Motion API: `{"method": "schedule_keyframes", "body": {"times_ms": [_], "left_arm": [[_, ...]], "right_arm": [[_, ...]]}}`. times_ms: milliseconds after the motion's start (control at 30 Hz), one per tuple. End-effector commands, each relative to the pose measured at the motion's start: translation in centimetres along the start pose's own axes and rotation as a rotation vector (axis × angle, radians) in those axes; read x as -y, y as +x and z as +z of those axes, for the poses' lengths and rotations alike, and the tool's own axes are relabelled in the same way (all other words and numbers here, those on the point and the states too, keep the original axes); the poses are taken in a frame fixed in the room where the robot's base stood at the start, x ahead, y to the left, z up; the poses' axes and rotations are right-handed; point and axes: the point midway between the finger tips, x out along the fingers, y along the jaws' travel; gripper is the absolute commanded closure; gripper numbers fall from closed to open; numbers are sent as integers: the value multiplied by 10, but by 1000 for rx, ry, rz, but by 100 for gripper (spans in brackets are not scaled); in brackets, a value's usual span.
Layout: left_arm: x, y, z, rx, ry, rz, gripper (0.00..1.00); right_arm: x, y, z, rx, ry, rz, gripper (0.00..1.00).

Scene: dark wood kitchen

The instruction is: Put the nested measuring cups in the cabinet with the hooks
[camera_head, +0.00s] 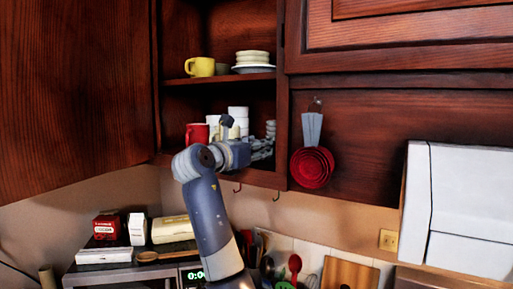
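The nested measuring cups (312,167) are red with grey handles pointing up. They hang against a dark wood panel right of the open cabinet (282,110). Small hooks (276,196) show below that cabinet. My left gripper (266,149) is in front of the cabinet's lower shelf, pointing right, left of the cups and apart from them in the picture. Its fingers blend with the dishes behind, so I cannot tell whether they are open or shut. My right gripper is out of view.
The cabinet holds a yellow mug (200,67), stacked plates (253,67), a red mug (196,134) and white cups (238,115). Its open door (75,95) fills the left. A white appliance (470,205) stands right. Utensils (294,266) and a wooden board (350,273) are below.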

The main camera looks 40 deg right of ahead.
Motion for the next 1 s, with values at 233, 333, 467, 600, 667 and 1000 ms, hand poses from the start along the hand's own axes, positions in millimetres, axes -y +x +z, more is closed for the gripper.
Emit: {"method": "schedule_keyframes", "body": {"times_ms": [233,333,467,600,667,1000], "left_arm": [[0,22,2,0,0,0,71],[-1,35,3,0,0,0,71],[-1,49,4,0,-1,0,71],[-1,59,5,0,-1,0,71],[-1,62,6,0,-1,0,71],[-2,64,6,0,-2,1,71]], "right_arm": [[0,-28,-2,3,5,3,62],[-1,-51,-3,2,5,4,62],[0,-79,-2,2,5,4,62],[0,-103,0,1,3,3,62],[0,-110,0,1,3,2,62],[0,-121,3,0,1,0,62]]}}
